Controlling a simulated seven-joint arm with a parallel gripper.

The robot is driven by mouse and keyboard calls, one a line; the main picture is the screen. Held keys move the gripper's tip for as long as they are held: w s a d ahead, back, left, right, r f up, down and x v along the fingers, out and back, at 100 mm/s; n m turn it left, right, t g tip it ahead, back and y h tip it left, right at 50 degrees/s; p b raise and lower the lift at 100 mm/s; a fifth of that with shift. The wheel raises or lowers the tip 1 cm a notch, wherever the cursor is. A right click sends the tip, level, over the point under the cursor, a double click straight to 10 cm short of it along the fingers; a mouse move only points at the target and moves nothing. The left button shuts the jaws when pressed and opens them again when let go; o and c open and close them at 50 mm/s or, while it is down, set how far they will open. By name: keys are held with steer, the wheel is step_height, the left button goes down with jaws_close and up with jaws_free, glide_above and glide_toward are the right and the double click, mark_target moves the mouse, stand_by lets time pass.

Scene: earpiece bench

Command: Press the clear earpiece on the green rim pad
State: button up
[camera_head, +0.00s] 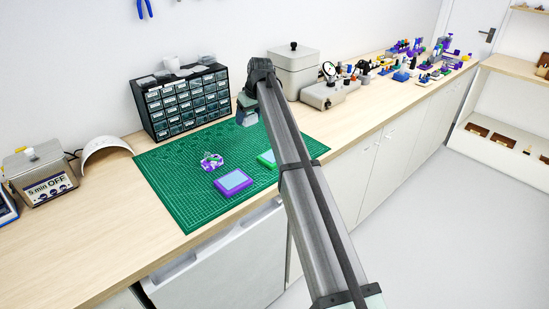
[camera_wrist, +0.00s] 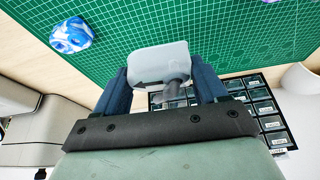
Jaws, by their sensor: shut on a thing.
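My gripper (camera_wrist: 162,78) is shut on the clear earpiece (camera_wrist: 157,62), a translucent, greyish piece with a rounded block end and a narrower stem. It is held between the two dark blue fingers, above the cutting mat. In the head view the green rim pad (camera_head: 266,159) lies on the mat, partly hidden behind my arm. My gripper (camera_head: 247,112) is at the back of the mat there, beyond the pad, and the earpiece cannot be made out.
A purple rim pad (camera_head: 233,182) and a purple, white and green swirled piece (camera_head: 212,161) lie on the green cutting mat (camera_head: 175,185). A blue-and-white swirled piece (camera_wrist: 71,35) lies on the mat. A drawer cabinet (camera_head: 186,104) stands behind the mat.

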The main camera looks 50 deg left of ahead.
steer(key=n, duration=0.1)
glide_above(271, 153)
steer(key=d, duration=0.1)
steer(key=f, duration=0.2)
steer(key=shift+w+d+f+g, duration=0.1)
steer(key=shift+d+f+g, duration=0.1)
steer(key=shift+f+g, duration=0.1)
steer(key=shift+f, duration=0.1)
steer(key=shift+f, duration=2.15)
steer(key=shift+f, duration=0.3)
stand_by(0.6)
steer(key=o, duration=1.2)
steer(key=shift+c, duration=0.2)
